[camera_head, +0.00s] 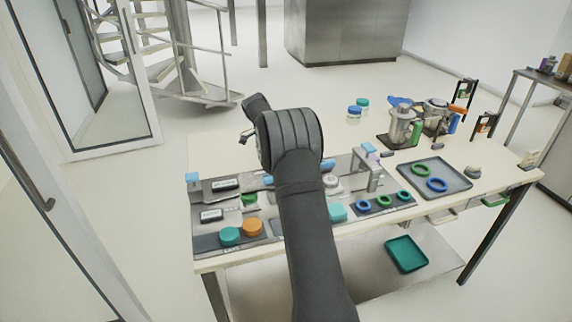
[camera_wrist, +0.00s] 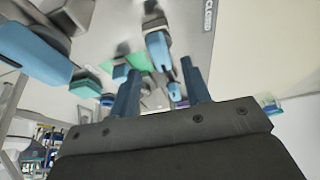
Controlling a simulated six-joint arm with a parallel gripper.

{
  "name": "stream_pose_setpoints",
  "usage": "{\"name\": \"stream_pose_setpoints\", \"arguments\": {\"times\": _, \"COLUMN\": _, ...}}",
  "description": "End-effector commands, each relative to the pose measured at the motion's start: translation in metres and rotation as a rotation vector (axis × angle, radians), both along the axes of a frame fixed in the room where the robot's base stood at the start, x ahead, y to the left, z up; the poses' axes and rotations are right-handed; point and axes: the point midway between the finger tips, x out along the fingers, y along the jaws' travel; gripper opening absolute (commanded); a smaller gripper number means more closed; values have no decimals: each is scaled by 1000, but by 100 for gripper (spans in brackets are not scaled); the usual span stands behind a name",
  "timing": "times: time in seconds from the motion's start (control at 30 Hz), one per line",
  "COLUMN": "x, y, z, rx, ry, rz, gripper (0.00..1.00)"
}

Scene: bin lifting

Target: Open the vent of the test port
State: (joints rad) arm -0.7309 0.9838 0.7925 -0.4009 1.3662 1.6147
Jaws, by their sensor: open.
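In the wrist view my gripper (camera_wrist: 158,68) is open, its two blue-grey fingers apart with nothing clearly held between them. A light panel lettered "CLOSED" (camera_wrist: 209,14) lies beyond the fingertips. A blue handle-like part (camera_wrist: 157,46) on this panel shows just past the gap between the fingers; I cannot tell whether it is the vent. A larger blue part (camera_wrist: 34,52) is at the left, near the camera. In the head view my arm and wrist cover the middle of the bench fixtures, and the fingertips cannot be made out. Which fixture is the test port is unclear.
The bench (camera_head: 225,150) carries teal (camera_head: 230,236) and orange (camera_head: 252,227) round caps front left. A dark tray (camera_head: 455,172) with green and blue rings is at the right. The back left bench top is clear.

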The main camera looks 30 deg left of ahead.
Motion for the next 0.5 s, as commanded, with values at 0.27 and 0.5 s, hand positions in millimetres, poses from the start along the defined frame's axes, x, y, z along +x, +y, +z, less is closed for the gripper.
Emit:
{"name": "stream_pose_setpoints", "arguments": {"times": 0.27, "x": -19, "y": 21, "z": 66, "rx": 3, "ry": -2, "rz": 2, "gripper": 44}}
{"name": "stream_pose_setpoints", "arguments": {"times": 0.5, "x": -30, "y": 32, "z": 106, "rx": 2, "ry": -2, "rz": 1, "gripper": 44}}
